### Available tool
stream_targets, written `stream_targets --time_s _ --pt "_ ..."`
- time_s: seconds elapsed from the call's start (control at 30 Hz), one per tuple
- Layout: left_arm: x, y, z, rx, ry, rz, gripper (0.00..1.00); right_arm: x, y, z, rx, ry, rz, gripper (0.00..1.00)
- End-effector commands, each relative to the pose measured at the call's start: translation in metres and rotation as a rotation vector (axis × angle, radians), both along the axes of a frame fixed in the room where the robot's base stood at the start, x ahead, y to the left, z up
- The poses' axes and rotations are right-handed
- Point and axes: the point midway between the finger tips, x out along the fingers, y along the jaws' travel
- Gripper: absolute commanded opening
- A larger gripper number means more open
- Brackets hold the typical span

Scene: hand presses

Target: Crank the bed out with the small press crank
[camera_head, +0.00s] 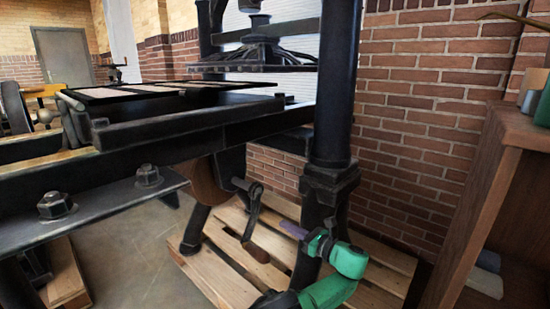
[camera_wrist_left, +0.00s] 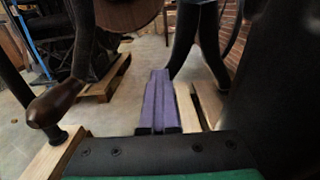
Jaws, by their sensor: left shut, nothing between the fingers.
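The small press crank (camera_head: 250,215) hangs below the press bed (camera_head: 190,116), a dark arm with a brown wooden handle (camera_head: 257,252) at its lower end. In the left wrist view, the crank handle (camera_wrist_left: 55,104) is at the left, beside the fingers and apart from them. The bed carries a flat dark frame with pale panels (camera_head: 150,89). My right gripper is not in view.
A thick black column (camera_head: 330,120) stands close to my left gripper. The press stands on wooden pallets (camera_head: 210,275). A brown wooden drum (camera_wrist_left: 125,12) is above the fingers. A brick wall (camera_head: 420,120) is behind, and a wooden cabinet (camera_head: 475,215) is at the right.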

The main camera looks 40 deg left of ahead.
Motion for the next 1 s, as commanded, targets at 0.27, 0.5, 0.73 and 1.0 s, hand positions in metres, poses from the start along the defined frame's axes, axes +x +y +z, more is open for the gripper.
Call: stream_targets --time_s 0.27,0.5,0.73,1.0 --pt "0.000 0.000 0.000 0.000 0.000 0.000 0.78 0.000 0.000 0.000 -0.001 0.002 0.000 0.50" --pt "0.000 0.000 0.000 0.000 0.000 0.000 1.00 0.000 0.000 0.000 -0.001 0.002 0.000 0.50" --pt "0.001 -0.015 -0.001 -0.002 0.000 -0.003 1.00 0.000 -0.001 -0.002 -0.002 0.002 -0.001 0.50" --pt "0.001 -0.042 -0.002 -0.001 0.000 -0.001 1.00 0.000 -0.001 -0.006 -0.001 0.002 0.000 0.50"
